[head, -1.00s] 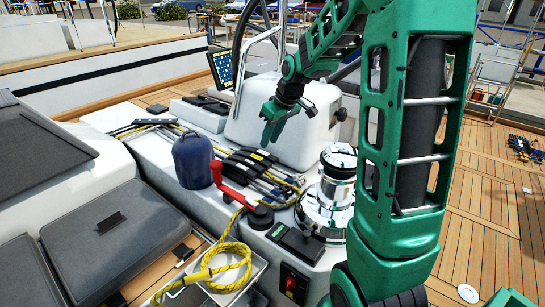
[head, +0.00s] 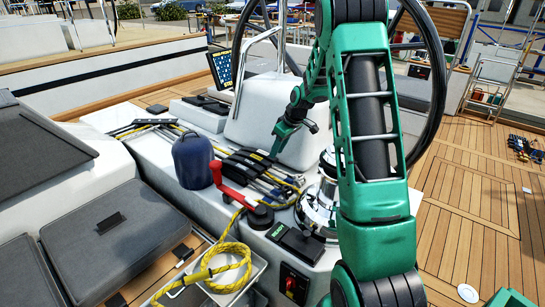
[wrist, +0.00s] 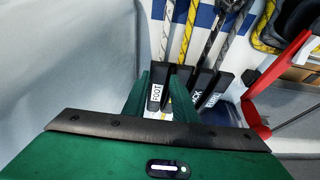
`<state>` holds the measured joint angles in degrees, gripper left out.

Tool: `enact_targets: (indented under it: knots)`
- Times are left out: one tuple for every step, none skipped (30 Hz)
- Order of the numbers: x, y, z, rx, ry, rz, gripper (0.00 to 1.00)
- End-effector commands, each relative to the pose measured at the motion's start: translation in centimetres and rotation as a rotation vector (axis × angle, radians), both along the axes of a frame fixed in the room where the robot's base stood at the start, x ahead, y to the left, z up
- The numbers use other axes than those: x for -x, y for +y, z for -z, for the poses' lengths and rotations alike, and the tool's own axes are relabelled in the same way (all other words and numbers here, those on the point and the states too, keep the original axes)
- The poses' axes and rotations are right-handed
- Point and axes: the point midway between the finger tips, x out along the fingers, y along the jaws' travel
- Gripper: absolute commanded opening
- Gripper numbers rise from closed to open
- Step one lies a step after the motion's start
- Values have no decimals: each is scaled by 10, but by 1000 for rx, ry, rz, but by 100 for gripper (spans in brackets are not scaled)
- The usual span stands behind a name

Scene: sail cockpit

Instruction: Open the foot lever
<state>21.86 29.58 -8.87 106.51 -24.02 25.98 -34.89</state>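The foot lever (wrist: 155,96) is a black handle with a white FOOT label. It is the leftmost of several black levers in the wrist view, beside a white moulded wall. In the head view the black lever bank (head: 245,163) lies on the white console; the labels are too small to read there. My gripper (head: 277,154) points down just above the bank's far end, in front of the white pod. In the wrist view its two green fingers (wrist: 161,92) stand apart, with the foot lever showing in the gap. I cannot tell whether they touch it.
A red winch handle (head: 229,188) stands near the bank, and a dark blue rounded object (head: 193,160) sits to its left. A chrome winch (head: 316,210) is to the right. The white pod (head: 262,115) rises close behind my gripper. Yellow rope (head: 234,252) lies in front.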

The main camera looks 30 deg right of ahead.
Motion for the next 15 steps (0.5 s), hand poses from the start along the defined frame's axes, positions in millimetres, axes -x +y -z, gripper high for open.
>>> enact_targets:
  knots:
    - [-2, 2, 8, -1, 3, -1, 25]
    - [-4, 2, 12, -1, 2, -1, 25]
    - [-6, 3, 16, -1, 1, 0, 25]
    - [-7, 3, 18, 0, 1, -1, 25]
    - [-8, 4, 21, -1, 1, -2, 25]
    - [-9, 4, 24, -1, 1, -2, 25]
    - [-10, 4, 26, -1, 1, -2, 25]
    - [-10, 5, 27, -1, 0, -1, 25]
    - [-11, 5, 28, -1, 0, -1, 25]
    - [-11, 5, 29, -1, 0, -1, 25]
    - [-11, 5, 29, 0, -1, -1, 25]
    - [-12, 5, 30, 0, -1, -1, 25]
    - [-12, 5, 30, 0, -1, -1, 25]
    - [-12, 5, 30, 0, -1, -1, 25]
    - [-12, 5, 30, 0, -1, -1, 25]
